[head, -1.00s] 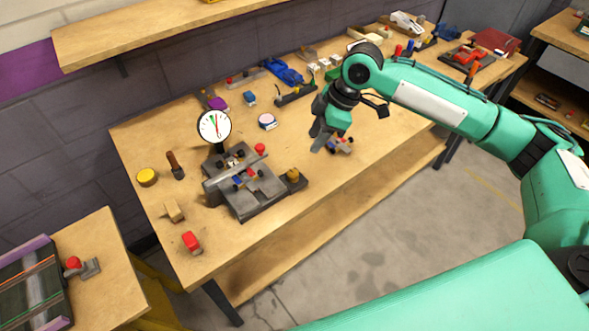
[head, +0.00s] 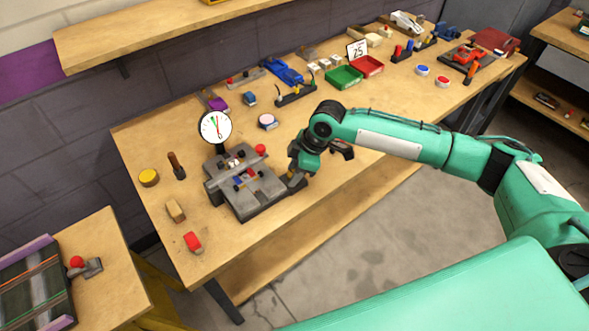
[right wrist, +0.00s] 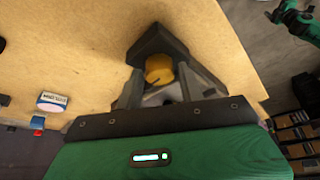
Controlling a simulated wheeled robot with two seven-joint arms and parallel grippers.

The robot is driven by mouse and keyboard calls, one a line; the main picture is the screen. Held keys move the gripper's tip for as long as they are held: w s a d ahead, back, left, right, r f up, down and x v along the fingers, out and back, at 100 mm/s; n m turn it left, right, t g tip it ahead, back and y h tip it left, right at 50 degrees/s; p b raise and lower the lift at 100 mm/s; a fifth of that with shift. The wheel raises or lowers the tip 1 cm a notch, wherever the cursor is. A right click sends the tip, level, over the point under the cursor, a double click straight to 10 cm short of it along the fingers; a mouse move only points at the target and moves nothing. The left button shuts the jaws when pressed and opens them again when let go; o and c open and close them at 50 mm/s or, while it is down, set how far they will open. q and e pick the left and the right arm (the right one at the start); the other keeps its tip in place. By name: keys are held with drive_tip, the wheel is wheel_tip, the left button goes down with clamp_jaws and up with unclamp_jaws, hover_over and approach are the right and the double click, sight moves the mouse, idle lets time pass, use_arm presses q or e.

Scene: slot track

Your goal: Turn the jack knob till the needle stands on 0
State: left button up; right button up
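The jack knob is a yellow round knob (right wrist: 158,68) at the end of the dark grey fixture (head: 262,200); in the head view my right gripper hides most of it. My right gripper (head: 295,181) is at the fixture's right corner. In the right wrist view its two fingers (right wrist: 160,85) stand on either side of the knob, with gaps visible, so it looks open around it. The white dial gauge (head: 215,126) stands behind the fixture with green and red marks; its needle points roughly upward, but the number is too small to read. My left gripper is not in view.
A red ball knob (head: 260,149) rises at the fixture's back. A white round tin (head: 267,121) stands behind it. A red-ended block (head: 193,242), a wooden block (head: 176,211) and a yellow puck (head: 149,177) lie to the left. The bench's front right is clear.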

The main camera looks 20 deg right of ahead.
drive_tip(key=c, duration=0.7)
drive_tip(key=shift+r+p, duration=0.15)
drive_tip(key=shift+p, duration=0.3)
drive_tip(key=shift+r+m+t+p, duration=0.15)
drive_tip(key=shift+m+t+p, duration=0.15)
drive_tip(key=shift+m+p, duration=0.5)
drive_tip(key=m+t+p, duration=0.1)
drive_tip(key=m+p, duration=0.2)
drive_tip(key=p, duration=0.2)
drive_tip(key=shift+s+m+h+p, duration=0.15)
drive_tip(key=shift+m+h+p, duration=0.15)
drive_tip(key=shift+h, duration=0.1)
drive_tip(key=shift+a+m+p, duration=0.1)
drive_tip(key=shift+m+p, duration=0.5)
drive_tip(key=shift+p, duration=0.15)
use_arm(q)
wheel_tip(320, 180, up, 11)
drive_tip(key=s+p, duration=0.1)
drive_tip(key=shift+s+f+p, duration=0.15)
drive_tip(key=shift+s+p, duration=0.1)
drive_tip(key=shift+p, duration=0.05)
use_arm(e)
drive_tip(key=shift+f+m+t+h, duration=0.2)
drive_tip(key=shift+m+t+h, duration=0.25)
drive_tip(key=shift+m, duration=0.35)
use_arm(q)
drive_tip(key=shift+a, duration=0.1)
